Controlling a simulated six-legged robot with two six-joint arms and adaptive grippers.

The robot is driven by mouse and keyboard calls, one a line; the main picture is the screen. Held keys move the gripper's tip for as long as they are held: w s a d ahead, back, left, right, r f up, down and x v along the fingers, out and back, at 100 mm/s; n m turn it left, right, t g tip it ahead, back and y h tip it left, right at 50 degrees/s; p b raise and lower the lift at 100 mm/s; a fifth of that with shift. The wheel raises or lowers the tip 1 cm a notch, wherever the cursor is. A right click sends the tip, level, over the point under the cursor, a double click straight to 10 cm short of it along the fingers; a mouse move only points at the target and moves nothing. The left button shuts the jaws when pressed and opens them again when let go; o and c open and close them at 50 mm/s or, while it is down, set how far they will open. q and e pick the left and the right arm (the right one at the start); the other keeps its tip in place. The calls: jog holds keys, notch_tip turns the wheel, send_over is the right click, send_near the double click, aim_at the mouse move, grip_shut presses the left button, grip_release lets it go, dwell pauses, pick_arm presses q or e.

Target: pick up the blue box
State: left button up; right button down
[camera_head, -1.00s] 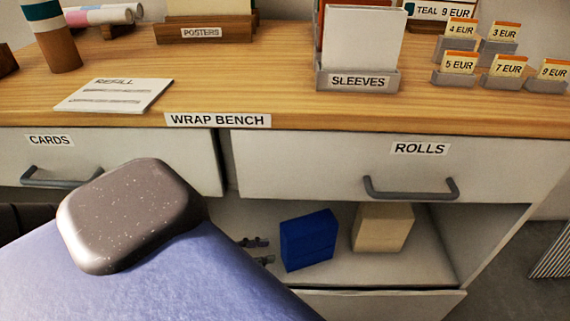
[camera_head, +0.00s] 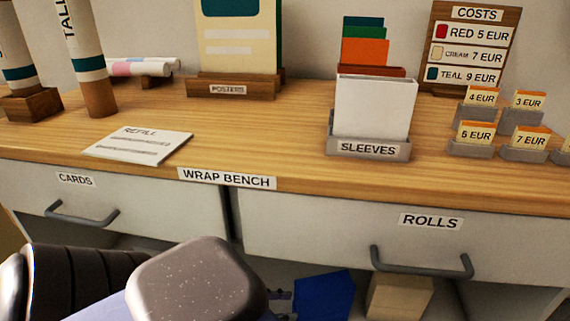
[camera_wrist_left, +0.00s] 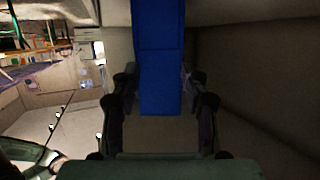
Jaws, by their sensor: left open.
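The blue box (camera_head: 325,297) stands in the open compartment under the ROLLS drawer, its lower part cut off by the picture's bottom edge. My left gripper (camera_head: 281,301) shows only as small dark fingertips just left of the box; my arm hides the rest. In the left wrist view the blue box (camera_wrist_left: 158,55) runs down from the top edge between the two fingers of my left gripper (camera_wrist_left: 158,78). The fingers are apart, one on each side of the box. I cannot tell whether either touches it. My right gripper is not in view.
A cream box (camera_head: 398,296) stands right of the blue box. The ROLLS drawer (camera_head: 330,232) and its grey handle (camera_head: 420,268) are above the compartment. The bench top (camera_head: 265,130) holds sleeves, posters and price cards.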

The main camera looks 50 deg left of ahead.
aim_at(296, 306)
pick_arm(q)
jog(key=shift+o, duration=1.4)
jog(key=shift+w+d+f, duration=0.1)
jog(key=shift+w+d, duration=0.05)
jog(key=shift+w, duration=0.1)
jog(key=o, duration=0.4)
jog(key=b+x, duration=0.4)
jog(key=x, duration=0.1)
jog(key=shift+w+f, duration=0.1)
jog(key=shift+w, duration=0.05)
jog(key=shift+x, duration=1)
jog(key=shift+d, duration=0.1)
jog(key=c, duration=1.4)
